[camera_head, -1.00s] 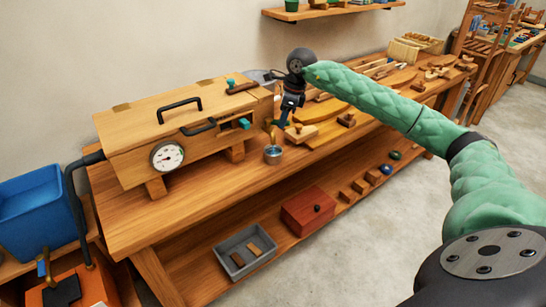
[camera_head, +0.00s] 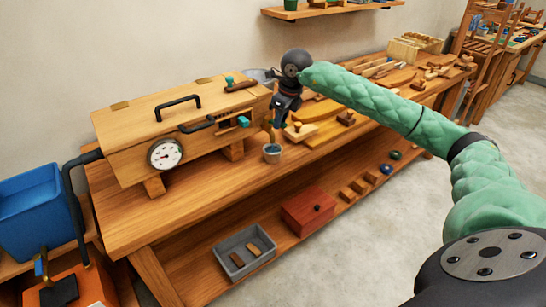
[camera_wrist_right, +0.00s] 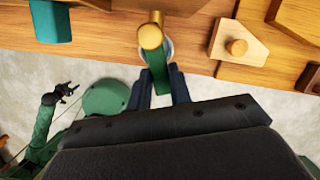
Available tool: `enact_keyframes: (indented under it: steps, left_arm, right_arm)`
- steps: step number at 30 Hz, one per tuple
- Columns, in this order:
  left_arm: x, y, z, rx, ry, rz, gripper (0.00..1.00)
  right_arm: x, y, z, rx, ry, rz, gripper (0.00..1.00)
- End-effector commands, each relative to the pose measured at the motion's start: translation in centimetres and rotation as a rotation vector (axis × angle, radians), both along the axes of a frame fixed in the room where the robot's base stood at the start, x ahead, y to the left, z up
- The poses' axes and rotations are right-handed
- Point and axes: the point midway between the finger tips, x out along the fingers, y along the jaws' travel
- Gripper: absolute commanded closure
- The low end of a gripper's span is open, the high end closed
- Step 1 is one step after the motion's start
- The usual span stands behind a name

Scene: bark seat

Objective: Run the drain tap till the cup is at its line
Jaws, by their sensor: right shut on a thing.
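The wooden box (camera_head: 180,125) with a round dial stands on the workbench. The small cup (camera_head: 272,153) stands below its right end, with bluish content inside; its line and exact level are too small to read. My right gripper (camera_head: 272,131) is just above the cup. In the right wrist view my right gripper (camera_wrist_right: 163,88) is shut on the green lever (camera_wrist_right: 158,70) of the brass tap (camera_wrist_right: 150,37). The cup's pale rim shows partly behind the tap there. My left gripper (camera_wrist_right: 68,92) is small at the lower left of that view, its opening unclear.
A wooden block with a knob (camera_head: 300,132) lies close to the right of the cup. A blue bin (camera_head: 40,212) stands at the left. The lower shelf holds a grey tray (camera_head: 228,268) and a red box (camera_head: 308,212). The bench front is clear.

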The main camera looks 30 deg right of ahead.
Motion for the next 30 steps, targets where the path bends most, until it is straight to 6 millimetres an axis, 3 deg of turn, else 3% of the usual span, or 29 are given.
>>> enact_keyframes:
  steps: [12,22,23,25,30]
  left_arm:
    - [0.0,0.0,-0.8,0.000,0.000,0.000,0.43]
    - [0.0,0.0,-0.9,0.000,0.000,0.000,0.43]
    - [0.0,0.0,-0.9,0.000,0.000,0.000,0.43]
    - [0.0,0.0,-0.9,0.000,0.000,0.000,0.43]
    - [0.0,0.0,-0.9,0.000,0.000,0.000,0.43]
  right_arm:
    - [-0.6,1.5,0.1,0.000,-0.005,-0.358,0.96]
    - [-0.8,1.7,0.1,0.001,-0.003,-0.410,0.96]
    - [-0.8,1.7,0.1,0.002,-0.003,-0.408,0.75]
    - [-0.8,1.7,0.1,0.002,-0.003,-0.408,0.62]
    - [-0.8,1.7,0.1,0.001,-0.003,-0.407,0.58]
